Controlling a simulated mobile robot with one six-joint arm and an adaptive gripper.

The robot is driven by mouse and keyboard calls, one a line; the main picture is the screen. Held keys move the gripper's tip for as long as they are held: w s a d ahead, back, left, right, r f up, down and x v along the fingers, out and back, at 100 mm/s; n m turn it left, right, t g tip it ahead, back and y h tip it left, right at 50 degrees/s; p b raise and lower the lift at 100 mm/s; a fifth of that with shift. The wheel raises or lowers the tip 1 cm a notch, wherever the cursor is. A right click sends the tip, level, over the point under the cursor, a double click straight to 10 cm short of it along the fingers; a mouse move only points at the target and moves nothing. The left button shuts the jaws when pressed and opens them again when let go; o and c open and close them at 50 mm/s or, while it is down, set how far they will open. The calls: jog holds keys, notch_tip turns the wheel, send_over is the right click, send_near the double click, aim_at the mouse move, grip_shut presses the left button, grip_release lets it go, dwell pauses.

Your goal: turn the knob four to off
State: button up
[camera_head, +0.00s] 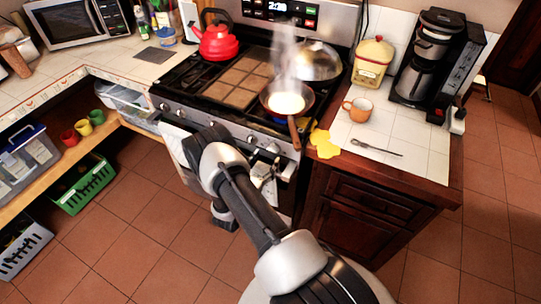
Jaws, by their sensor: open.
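The stove (215,90) stands at the back centre, with a row of round knobs along its sloping front panel. Two knobs show at the left end of the row, and a right-hand knob (273,148) shows close to my gripper. Part of the row is hidden by my arm, so I cannot tell which knob is number four or how it is set. My gripper (266,168) is open and empty, just in front of and below the right part of the panel. I cannot tell whether it touches a knob.
A steaming frying pan (288,101) sits on the front right burner, its handle reaching over the front edge. A red kettle (215,42) stands at the back left. A yellow cloth (323,144), an orange mug (358,109) and a fork (376,147) lie on the right counter.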

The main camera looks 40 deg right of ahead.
aim_at(274, 150)
jog(key=shift+b+x, duration=0.3)
jog(key=shift+x, duration=2.1)
jog(key=c, duration=1.1)
